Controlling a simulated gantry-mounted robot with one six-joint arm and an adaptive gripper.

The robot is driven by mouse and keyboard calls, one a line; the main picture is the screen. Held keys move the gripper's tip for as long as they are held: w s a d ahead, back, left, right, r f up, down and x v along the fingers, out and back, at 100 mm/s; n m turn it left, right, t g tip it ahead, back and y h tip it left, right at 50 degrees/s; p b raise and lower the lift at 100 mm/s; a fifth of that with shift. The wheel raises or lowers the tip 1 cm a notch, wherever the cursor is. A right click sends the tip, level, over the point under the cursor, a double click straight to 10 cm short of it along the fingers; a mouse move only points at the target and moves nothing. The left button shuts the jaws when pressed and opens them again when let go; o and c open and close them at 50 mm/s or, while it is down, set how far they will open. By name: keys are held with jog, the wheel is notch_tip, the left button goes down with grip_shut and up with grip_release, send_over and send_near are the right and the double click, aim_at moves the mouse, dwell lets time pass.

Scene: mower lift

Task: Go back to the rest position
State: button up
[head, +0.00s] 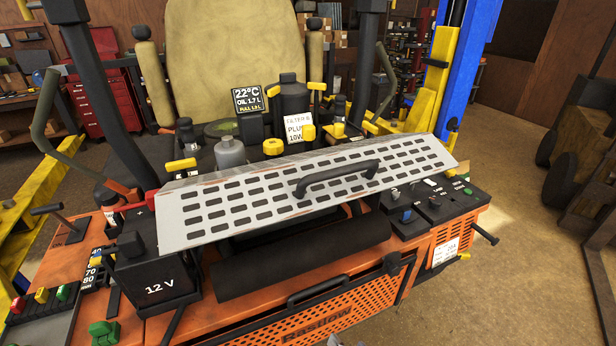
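The orange mower (215,317) fills the middle of the view. A silver perforated cover (222,211) with a black handle (335,181) lies tilted across its top, right side higher in the picture. Nothing is seen holding the handle. What lies beneath the cover is mostly hidden.
A black 12 V battery (158,272) stands at left. Bottles, including a grey one (230,152), and a temperature display (247,99) stand behind the cover. A blue and yellow lift post (470,62) rises at right. Open floor (530,230) lies to the right.

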jog(key=s+a+r+n+t+h, duration=0.2)
jog(key=s+a+r+n+h, duration=0.25)
jog(key=a+r, duration=0.55)
notch_tip(320, 180, up, 26)
jog(key=s+p, duration=0.1)
jog(key=p, duration=2.4)
jog(key=shift+a+f+t, duration=0.2)
jog(key=shift+a+t, duration=0.1)
jog(key=shift+a, duration=0.15)
jog(key=shift+m+y, duration=0.25)
